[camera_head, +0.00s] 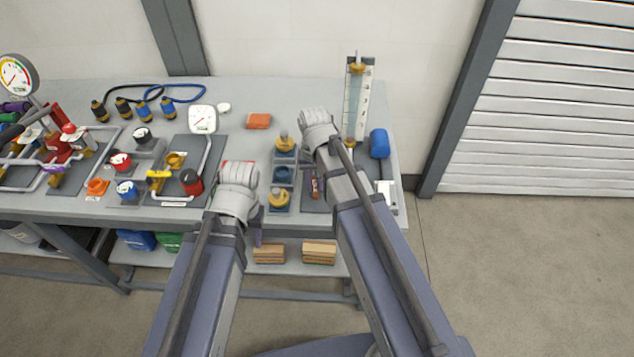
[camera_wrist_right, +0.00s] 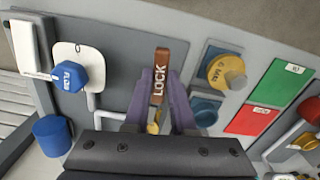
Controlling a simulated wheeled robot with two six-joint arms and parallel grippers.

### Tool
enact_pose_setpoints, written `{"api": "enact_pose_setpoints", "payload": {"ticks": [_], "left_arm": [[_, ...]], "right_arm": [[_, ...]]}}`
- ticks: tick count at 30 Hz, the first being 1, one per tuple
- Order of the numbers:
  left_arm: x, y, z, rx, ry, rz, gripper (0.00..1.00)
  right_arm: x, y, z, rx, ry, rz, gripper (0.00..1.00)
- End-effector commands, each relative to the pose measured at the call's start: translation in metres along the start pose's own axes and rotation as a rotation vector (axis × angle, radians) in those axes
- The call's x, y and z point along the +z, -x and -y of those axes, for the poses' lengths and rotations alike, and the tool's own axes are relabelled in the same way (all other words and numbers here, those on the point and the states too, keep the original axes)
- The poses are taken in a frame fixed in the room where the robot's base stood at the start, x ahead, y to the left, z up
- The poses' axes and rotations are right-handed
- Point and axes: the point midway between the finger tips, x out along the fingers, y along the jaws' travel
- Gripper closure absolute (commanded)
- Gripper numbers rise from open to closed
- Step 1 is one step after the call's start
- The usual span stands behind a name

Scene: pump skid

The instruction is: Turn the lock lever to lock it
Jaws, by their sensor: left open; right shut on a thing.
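The lock lever (camera_wrist_right: 159,75) is a brown handle marked LOCK, standing nearly upright in the right wrist view. In the head view it shows as a small reddish-brown piece (camera_head: 315,187) beside my right gripper's purple finger. My right gripper (camera_wrist_right: 162,95) is shut on the lever, with a purple finger on each side of it. The lever's lower end and pivot are partly hidden by the fingers and the gripper body. My left gripper (camera_head: 258,230) is open and empty at the bench's front edge, its fingers mostly hidden behind its own wrist.
A yellow knob (camera_wrist_right: 225,72) and a blue knob (camera_wrist_right: 69,77) flank the lever. Green (camera_wrist_right: 285,82) and red (camera_wrist_right: 255,120) plates lie further right. A tall gauge (camera_head: 358,95) stands behind my right arm. Valves and pipes crowd the bench (camera_head: 245,92) at left.

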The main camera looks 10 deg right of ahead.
Motion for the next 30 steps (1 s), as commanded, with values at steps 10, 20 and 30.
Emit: {"api": "enact_pose_setpoints", "payload": {"ticks": [10,20,30], "left_arm": [[0.0000,0.0000,0.0000,0.000,0.000,0.000,0.50],[0.0000,0.0000,0.0000,0.000,0.000,0.000,0.50],[0.0000,0.0000,0.0000,0.000,0.000,0.000,0.50]], "right_arm": [[-0.0002,0.0000,0.0037,0.000,-0.122,0.000,1.00],[-0.0003,0.0000,0.0043,0.000,-0.145,0.000,1.00],[-0.0003,0.0000,0.0042,0.000,-0.145,0.000,0.64]]}}
